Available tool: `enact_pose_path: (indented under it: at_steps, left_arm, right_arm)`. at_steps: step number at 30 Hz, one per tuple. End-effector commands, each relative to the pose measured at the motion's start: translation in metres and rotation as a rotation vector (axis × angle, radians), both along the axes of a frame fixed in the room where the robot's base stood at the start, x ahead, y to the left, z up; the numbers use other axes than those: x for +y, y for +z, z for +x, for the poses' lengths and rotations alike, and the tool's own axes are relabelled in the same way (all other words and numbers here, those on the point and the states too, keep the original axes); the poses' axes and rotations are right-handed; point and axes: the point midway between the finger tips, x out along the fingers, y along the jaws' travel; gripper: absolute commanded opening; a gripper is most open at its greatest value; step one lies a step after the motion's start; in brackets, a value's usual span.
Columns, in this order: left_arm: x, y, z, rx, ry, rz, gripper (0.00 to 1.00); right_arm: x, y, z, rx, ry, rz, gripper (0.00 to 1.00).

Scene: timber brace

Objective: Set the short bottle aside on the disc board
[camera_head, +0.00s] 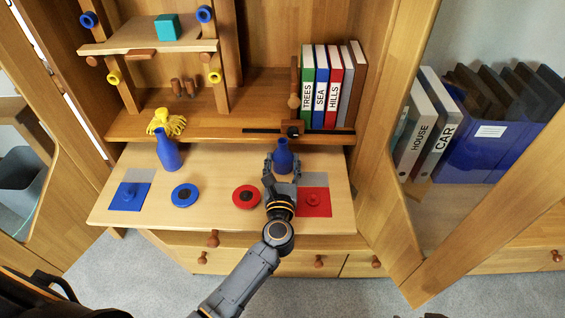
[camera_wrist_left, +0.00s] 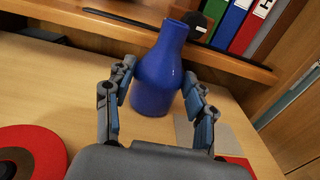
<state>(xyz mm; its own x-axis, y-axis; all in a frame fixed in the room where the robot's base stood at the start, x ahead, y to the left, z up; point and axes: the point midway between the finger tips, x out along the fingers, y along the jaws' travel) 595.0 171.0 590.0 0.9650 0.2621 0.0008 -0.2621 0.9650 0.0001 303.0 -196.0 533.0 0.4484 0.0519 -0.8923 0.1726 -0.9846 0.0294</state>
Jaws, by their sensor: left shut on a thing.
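A blue bottle (camera_head: 283,157), the shorter-looking of two, stands upright at the right of the light wooden pull-out board (camera_head: 218,212), near its back edge. My left gripper (camera_head: 283,170) is shut on it, with a finger on either side of its body. In the left wrist view the bottle (camera_wrist_left: 158,80) is between the two fingers (camera_wrist_left: 157,95), its neck free above them. Whether its base touches the board is hard to tell. A taller blue bottle (camera_head: 167,152) stands at the board's back left. My right gripper is not in view.
The board carries a blue square (camera_head: 122,201), a blue disc (camera_head: 184,195), a red disc (camera_head: 246,196) and a red square (camera_head: 317,205), with grey patches behind the squares. Its middle is clear. Books (camera_head: 320,88) and a yellow hand-like thing (camera_head: 166,122) are on the shelf behind.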

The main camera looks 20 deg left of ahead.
Motion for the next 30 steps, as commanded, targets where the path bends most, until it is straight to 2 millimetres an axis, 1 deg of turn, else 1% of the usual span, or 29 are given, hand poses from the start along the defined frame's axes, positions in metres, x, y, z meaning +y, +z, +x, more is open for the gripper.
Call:
enact_pose_path:
  at_steps: [5,6,8,9,19,22,26,27,30]
  left_arm:
    - [0.000,-0.001,0.000,-0.001,0.000,0.000,0.00]
    - [0.000,-0.001,0.000,0.000,0.000,0.000,0.61]
    - [0.000,-0.001,0.000,0.000,0.000,0.000,0.73]
    - [0.000,-0.001,0.000,0.000,0.000,0.000,0.78]
    - [0.000,-0.001,0.000,0.000,0.000,0.000,0.78]
    - [0.000,0.001,0.000,0.000,0.000,0.000,0.78]
    - [-0.006,-0.001,-0.024,0.004,0.000,-0.002,0.78]
    - [-0.008,-0.001,-0.033,0.005,0.001,-0.002,0.78]
    - [-0.015,-0.001,-0.055,0.004,0.000,-0.001,0.78]
  right_arm:
    - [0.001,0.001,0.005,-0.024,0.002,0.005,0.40]
    - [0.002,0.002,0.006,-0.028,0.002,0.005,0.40]
    - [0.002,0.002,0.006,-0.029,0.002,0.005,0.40]
    - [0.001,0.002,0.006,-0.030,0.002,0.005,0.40]
    - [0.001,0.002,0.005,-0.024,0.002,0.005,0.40]
    - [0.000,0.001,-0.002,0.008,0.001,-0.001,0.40]
    - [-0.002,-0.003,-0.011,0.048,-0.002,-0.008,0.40]
    - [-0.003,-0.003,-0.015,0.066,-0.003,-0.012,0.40]
    - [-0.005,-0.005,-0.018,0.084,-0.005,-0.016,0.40]
